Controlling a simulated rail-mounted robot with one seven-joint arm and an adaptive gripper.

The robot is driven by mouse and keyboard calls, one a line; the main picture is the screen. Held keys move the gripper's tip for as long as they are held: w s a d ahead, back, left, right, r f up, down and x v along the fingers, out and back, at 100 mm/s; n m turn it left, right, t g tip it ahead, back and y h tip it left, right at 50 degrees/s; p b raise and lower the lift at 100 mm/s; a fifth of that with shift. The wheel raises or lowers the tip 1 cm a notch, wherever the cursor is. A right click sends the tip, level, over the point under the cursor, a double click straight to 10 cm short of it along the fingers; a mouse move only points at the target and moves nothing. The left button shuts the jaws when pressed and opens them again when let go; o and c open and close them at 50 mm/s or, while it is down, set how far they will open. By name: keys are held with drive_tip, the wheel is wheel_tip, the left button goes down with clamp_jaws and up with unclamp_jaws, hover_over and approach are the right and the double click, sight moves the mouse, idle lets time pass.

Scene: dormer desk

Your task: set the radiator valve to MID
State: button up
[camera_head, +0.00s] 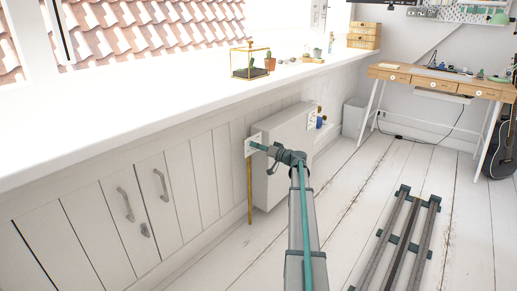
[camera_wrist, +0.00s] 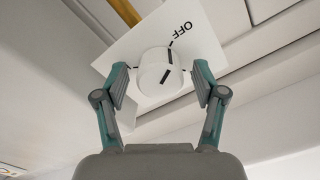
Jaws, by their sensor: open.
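The radiator valve is a round white knob (camera_wrist: 160,73) on a white plate (camera_wrist: 205,45) in the wrist view. The knob has a dark line on its face, and the plate reads OFF beside a tick. No MID mark can be read. My gripper (camera_wrist: 160,82) is open, with one finger on each side of the knob; I cannot tell whether either touches it. In the head view my gripper (camera_head: 258,146) is at the plate (camera_head: 253,143) by the left end of the white radiator (camera_head: 285,155). The knob is hidden there.
A brass pipe (camera_head: 250,192) runs down below the plate. The white sill (camera_head: 150,110) overhangs the radiator. Dark rails (camera_head: 400,240) lie on the floor at right. A desk (camera_head: 440,80) stands at the back right.

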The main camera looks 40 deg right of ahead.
drive_tip(key=c, duration=1.1)
drive_tip(key=shift+c, duration=0.2)
drive_tip(key=shift+r+p, duration=0.1)
drive_tip(key=shift+p, duration=0.2)
